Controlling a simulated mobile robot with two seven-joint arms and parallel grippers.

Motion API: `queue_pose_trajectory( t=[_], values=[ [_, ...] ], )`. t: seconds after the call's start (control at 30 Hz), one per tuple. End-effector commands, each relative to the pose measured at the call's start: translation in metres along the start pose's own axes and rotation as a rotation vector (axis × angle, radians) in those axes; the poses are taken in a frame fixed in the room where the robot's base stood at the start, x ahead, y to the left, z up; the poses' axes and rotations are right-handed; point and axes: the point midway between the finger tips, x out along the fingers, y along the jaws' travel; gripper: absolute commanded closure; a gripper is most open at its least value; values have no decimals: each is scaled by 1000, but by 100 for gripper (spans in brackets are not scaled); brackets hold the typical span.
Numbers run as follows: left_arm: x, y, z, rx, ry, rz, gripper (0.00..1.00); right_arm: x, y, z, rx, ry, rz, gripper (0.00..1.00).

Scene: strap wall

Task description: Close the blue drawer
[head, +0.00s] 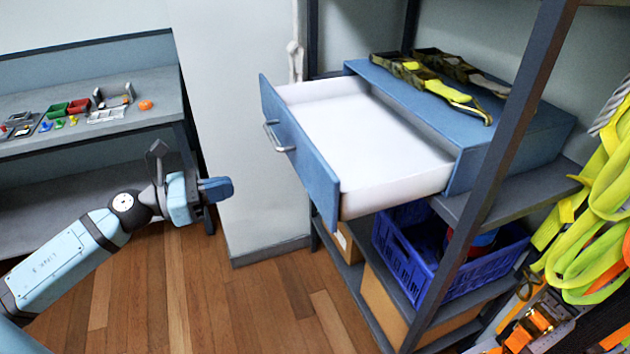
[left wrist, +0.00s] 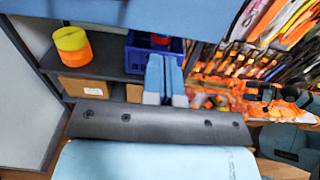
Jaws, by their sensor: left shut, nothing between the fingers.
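The blue drawer (head: 300,150) stands pulled well out of its blue cabinet (head: 530,125) on the shelf rack. Its white inside is empty, and a metal handle (head: 275,136) is on its front. My left gripper (head: 222,189) is in front of the drawer, to the left of its front panel and apart from it. Its blue fingers are shut with nothing between them. In the left wrist view the two fingers (left wrist: 164,80) are side by side, with a blue panel (left wrist: 150,12) across the top that looks like the drawer front. My right gripper does not show in the head view.
A dark rack post (head: 500,150) stands right of the drawer. Camouflage and yellow straps (head: 430,82) lie on the cabinet. A blue crate (head: 405,262) sits on the shelf below. Yellow straps (head: 590,220) hang at the right. A workbench (head: 80,110) is at the left.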

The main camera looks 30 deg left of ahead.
Motion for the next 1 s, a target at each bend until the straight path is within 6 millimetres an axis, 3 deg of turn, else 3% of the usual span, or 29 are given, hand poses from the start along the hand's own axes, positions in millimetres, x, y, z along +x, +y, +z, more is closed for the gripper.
queue_pose_trajectory(
  t=[0.17,0.7,1.0],
  values=[
    [17,1,4,8,0,-3,100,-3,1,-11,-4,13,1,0],
    [107,1,5,1,-3,1,100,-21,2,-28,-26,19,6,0],
    [136,1,2,0,-1,1,100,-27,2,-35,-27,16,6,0]
  ],
)
